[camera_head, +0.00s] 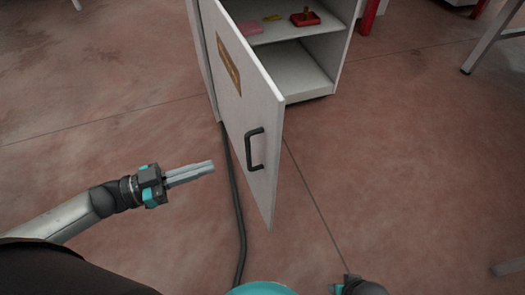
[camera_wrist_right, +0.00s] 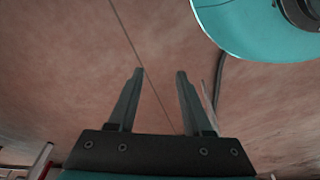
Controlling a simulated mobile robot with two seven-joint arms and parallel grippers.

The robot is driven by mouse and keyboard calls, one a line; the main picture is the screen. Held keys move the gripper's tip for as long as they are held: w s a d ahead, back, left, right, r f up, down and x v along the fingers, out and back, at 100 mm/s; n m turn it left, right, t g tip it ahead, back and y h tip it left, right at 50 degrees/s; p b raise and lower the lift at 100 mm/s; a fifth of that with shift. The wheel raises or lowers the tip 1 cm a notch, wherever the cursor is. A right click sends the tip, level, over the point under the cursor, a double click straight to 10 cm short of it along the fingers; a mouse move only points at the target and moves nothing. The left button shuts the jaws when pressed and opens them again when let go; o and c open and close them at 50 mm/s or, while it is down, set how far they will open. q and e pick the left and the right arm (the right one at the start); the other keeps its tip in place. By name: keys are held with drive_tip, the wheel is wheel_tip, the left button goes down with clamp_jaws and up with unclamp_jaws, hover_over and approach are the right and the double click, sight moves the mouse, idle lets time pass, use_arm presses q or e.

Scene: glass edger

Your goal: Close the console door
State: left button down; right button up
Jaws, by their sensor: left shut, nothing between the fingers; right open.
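The console door (camera_head: 238,95) is a light grey panel with a brown plate and a black handle (camera_head: 255,149). It stands open, swung out toward me from the white console cabinet (camera_head: 305,75). My left gripper (camera_head: 212,166) is shut and empty, to the left of the door, pointing right toward it and apart from it. My right gripper (camera_wrist_right: 159,73) is open and empty in the right wrist view, with only floor between and beyond its fingers. In the head view the right gripper's fingers are not visible.
Inside the cabinet a shelf holds a red item (camera_head: 305,18), a pink item (camera_head: 249,28) and a yellow one (camera_head: 272,17). A dark cable (camera_head: 236,205) runs along the floor by the door. Grey metal legs (camera_head: 483,50) stand at right. The floor right of the door is clear.

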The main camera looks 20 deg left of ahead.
use_arm(q)
drive_tip(key=b, duration=0.3)
approach(271, 147)
drive_tip(key=x, duration=0.5)
drive_tip(key=shift+w+d, duration=0.15)
drive_tip(key=shift+w+d+b, duration=0.3)
drive_tip(key=shift+w+d, duration=0.15)
drive_tip(key=shift+d, duration=0.1)
use_arm(e)
drive_tip(key=w+r+t, duration=0.1)
drive_tip(key=w+r, duration=0.3)
drive_tip(key=r, duration=0.3)
drive_tip(key=shift+a+r, duration=0.3)
drive_tip(key=shift+a, duration=0.1)
